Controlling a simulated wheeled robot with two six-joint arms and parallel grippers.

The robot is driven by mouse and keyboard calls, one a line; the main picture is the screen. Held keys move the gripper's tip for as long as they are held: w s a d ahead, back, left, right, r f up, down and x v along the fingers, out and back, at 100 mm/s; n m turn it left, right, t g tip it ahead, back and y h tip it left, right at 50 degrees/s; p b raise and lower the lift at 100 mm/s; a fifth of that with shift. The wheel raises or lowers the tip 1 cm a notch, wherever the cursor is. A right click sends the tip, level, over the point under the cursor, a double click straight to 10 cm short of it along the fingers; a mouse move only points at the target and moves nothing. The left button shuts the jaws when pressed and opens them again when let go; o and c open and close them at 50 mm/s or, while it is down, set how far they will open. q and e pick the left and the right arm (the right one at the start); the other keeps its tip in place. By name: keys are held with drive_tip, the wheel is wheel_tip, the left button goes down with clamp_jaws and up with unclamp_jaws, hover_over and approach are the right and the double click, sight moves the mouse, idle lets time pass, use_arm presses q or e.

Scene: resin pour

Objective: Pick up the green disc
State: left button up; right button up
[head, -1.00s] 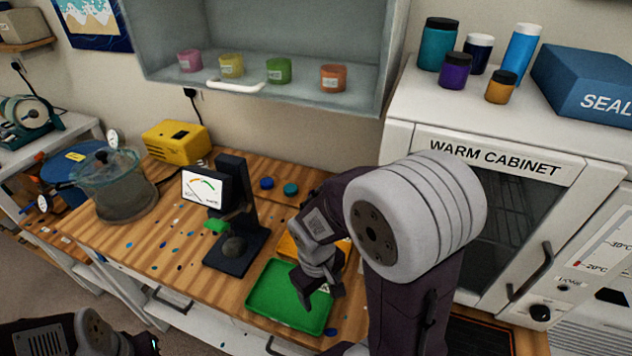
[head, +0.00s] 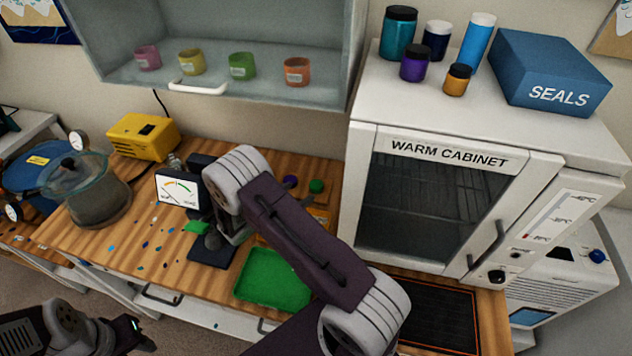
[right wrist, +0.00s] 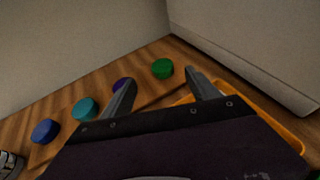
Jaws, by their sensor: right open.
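The green disc (head: 316,186) lies on the wooden bench near the warm cabinet. In the right wrist view the green disc (right wrist: 162,68) lies beyond the fingertips, between them in the picture. My right gripper (right wrist: 160,78) is open and empty, apart from the disc. In the head view my right arm hides most of this gripper. A purple disc (head: 290,181) is left of the green one, partly behind a finger in the wrist view. My left gripper (head: 134,336) is at the lower left, away from the discs; its jaw state is unclear.
Teal (right wrist: 85,109) and blue (right wrist: 45,131) discs lie farther left. An orange tray (head: 322,220) is close to the green disc. The warm cabinet (head: 450,150) bounds the right side. A gauge stand (head: 180,190) and green tray (head: 272,282) occupy the bench.

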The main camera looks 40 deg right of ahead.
sight(316, 185)
drive_tip(key=p+x, duration=0.1)
drive_tip(key=x, duration=0.3)
drive_tip(key=shift+f, duration=0.15)
drive_tip(key=p+x, duration=0.1)
drive_tip(key=x, duration=0.4)
drive_tip(key=shift+s+d+f, duration=0.1)
drive_tip(key=shift+d+f, duration=0.05)
drive_tip(key=shift+d, duration=0.05)
drive_tip(key=shift+a, duration=0.15)
drive_tip(key=c, duration=1.4)
wheel_tip(316, 185, up, 10)
drive_tip(key=shift+r+b, duration=0.1)
drive_tip(key=shift+b, duration=0.2)
drive_tip(key=shift+c, duration=0.2)
